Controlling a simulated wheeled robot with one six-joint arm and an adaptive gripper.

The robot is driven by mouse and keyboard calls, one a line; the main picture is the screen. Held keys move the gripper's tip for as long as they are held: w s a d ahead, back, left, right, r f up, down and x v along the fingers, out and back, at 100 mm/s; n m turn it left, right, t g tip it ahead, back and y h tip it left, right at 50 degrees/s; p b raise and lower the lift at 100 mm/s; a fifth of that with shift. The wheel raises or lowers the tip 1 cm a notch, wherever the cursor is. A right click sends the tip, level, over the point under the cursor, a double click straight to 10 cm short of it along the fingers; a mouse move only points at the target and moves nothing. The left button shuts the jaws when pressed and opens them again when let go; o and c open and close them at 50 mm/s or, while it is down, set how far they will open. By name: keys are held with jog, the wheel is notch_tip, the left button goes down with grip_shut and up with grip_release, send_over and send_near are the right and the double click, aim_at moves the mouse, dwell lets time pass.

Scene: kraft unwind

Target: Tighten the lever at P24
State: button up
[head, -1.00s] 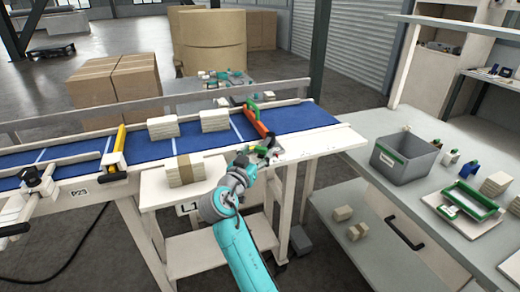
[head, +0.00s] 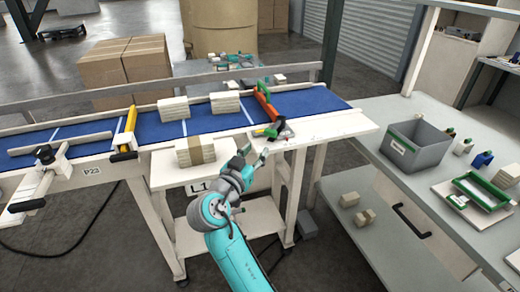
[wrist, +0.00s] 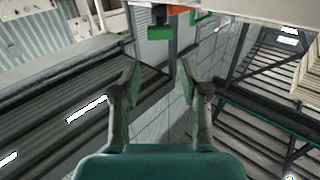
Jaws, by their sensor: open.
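An orange clamp bar (head: 264,104) crosses the right part of the blue conveyor. A green lever (head: 268,131) sits at its near end, beside a dark and metal fitting. No P24 label is readable. In the wrist view a green lever part (wrist: 160,34) shows at the top, just beyond and between my fingertips, with a second green part (wrist: 201,18) to its right. My gripper (head: 255,155) is just in front of the conveyor's near edge, below the lever in the picture. Its fingers (wrist: 158,80) are apart with nothing between them.
The blue conveyor (head: 210,122) carries pale stacks. A yellow bar (head: 130,122) stands near the P23 label (head: 92,171). A banded stack (head: 195,151) lies on the near ledge. A grey bin (head: 416,148) stands on the right bench. Floor shows between conveyor and bench.

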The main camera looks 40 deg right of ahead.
jog(key=d+f+y, duration=0.1)
jog(key=d+f, duration=0.1)
jog(key=d, duration=0.1)
jog(key=d+f+m+t+y, duration=0.1)
jog(key=d, duration=0.1)
jog(key=shift+s+f+y, duration=0.3)
jog(key=shift+f, duration=0.05)
grip_shut()
jog(key=s+d+f+m+t+y, duration=0.2)
jog(key=s+d+f+y, duration=0.1)
jog(key=d+y, duration=0.1)
jog(key=s+d+r+m+t+y, duration=0.2)
jog(key=s+r+m+t+y, duration=0.3)
jog(key=s, duration=0.3)
jog(key=m+h, duration=0.1)
send_near(276, 128)
jog(key=d, duration=0.3)
jog(key=shift+w+a+f, duration=0.1)
jog(key=shift+w+a, duration=0.25)
jog(key=shift+w, duration=0.35)
jog(key=shift+w+a+f, duration=0.1)
jog(key=shift+w+a, duration=0.2)
jog(key=shift+w, duration=0.35)
jog(key=shift+w+a+f, duration=0.15)
jog(key=shift+w+a, duration=0.2)
jog(key=shift+w, duration=0.35)
